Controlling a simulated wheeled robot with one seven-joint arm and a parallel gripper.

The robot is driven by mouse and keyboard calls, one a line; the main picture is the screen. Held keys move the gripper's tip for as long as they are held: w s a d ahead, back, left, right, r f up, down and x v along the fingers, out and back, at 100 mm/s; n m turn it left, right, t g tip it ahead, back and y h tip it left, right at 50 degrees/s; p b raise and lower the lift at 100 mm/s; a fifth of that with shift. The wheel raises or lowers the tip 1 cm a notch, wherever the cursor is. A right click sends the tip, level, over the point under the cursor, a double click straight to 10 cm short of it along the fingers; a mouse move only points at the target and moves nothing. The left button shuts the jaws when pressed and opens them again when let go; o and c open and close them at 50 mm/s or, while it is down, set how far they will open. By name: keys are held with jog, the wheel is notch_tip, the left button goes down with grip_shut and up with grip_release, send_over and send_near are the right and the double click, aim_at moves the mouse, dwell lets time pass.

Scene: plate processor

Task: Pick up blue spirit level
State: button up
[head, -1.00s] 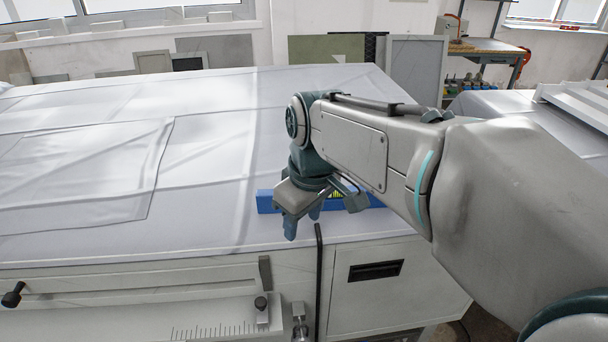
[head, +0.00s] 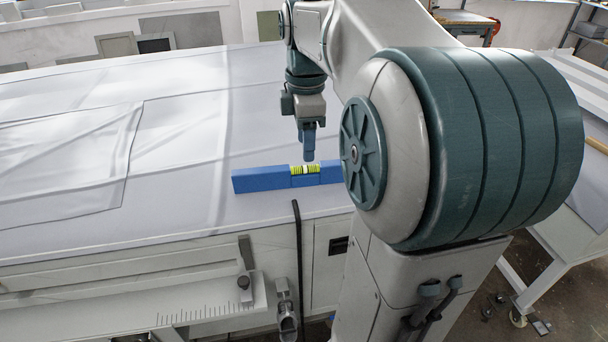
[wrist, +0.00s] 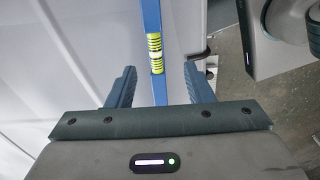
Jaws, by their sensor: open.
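The blue spirit level (head: 262,180) lies near the front edge of the white-covered table, with a yellow-green vial in its middle. My arm hides its right end in the head view. My gripper (head: 308,158) points down above or just behind the level, near the vial. In the wrist view, the level (wrist: 152,18) runs up the picture between the two open fingers of my gripper (wrist: 160,88). There is clear space on both sides of the level, and neither finger touches it.
The white-covered table (head: 180,212) is clear to the left, with a flat cloth fold on it. A black strip (head: 298,245) hangs down the front edge. A second table with a white top (head: 590,225) stands at the right.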

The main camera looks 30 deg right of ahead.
aim_at(305, 166)
jog(key=f, duration=0.7)
jog(key=shift+w+f, duration=0.3)
jog(key=shift+f, duration=0.1)
grip_shut()
